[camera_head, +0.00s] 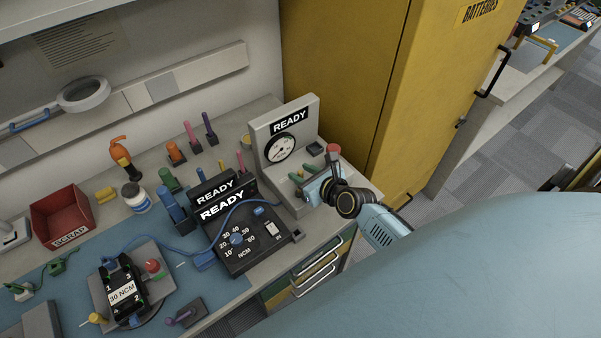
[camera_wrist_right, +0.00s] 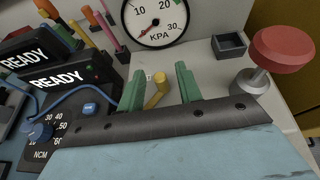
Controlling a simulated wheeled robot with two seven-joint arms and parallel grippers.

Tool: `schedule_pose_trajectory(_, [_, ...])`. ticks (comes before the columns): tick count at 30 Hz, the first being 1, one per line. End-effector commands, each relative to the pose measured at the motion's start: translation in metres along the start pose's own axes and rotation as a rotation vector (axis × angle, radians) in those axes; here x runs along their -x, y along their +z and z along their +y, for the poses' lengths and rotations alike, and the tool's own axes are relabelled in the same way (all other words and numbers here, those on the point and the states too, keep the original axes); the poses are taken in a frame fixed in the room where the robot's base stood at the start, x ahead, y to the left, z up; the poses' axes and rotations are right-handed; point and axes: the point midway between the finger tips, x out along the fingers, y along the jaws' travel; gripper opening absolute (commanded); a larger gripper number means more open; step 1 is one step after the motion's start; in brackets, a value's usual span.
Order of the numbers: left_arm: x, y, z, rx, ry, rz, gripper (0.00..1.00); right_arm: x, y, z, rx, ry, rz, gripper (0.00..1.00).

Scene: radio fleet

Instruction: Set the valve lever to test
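The yellow valve lever (camera_wrist_right: 155,92) stands on the grey unit's base, below a round KPA gauge (camera_wrist_right: 155,18), in the right wrist view. My right gripper (camera_wrist_right: 160,90) is open, with one green finger on each side of the lever. Gaps show between the lever and both fingers. The lever's lower end is hidden by the gripper's dark edge, and the position labels are mostly hidden or unreadable. In the head view, the right gripper (camera_head: 308,183) is over the base of the READY gauge unit (camera_head: 272,150), and the lever is hard to make out. My left gripper is not in view.
A red mushroom knob (camera_wrist_right: 282,48) stands right of the gripper, with a small dark open box (camera_wrist_right: 229,45) behind it. The NCM unit (camera_head: 250,238), with a blue cable, is to the left. A yellow cabinet (camera_head: 345,70) stands behind to the right.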

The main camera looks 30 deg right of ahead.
Motion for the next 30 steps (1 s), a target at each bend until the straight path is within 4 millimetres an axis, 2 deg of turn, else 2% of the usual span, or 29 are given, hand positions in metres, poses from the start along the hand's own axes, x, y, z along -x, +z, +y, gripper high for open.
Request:
schedule_pose_trajectory(4, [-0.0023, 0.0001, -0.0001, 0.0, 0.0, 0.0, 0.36, -0.0106, -0.0003, -0.0006, 0.001, -0.001, 0.0, 0.35])
schedule_pose_trajectory(13, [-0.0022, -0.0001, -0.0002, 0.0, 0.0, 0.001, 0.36, -0.0125, 0.0002, -0.0004, 0.001, -0.001, 0.0, 0.35])
schedule_pose_trajectory(14, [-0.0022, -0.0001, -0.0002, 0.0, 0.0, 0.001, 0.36, -0.0125, 0.0002, -0.0004, 0.001, -0.001, 0.0, 0.34])
schedule_pose_trajectory(22, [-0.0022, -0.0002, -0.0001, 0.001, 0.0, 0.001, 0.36, -0.0123, 0.0, -0.0004, 0.001, -0.001, 0.0, 0.0])
schedule_pose_trajectory(30, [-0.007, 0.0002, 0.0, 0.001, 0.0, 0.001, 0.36, -0.0133, -0.001, -0.0003, 0.012, 0.017, 0.001, 0.0])
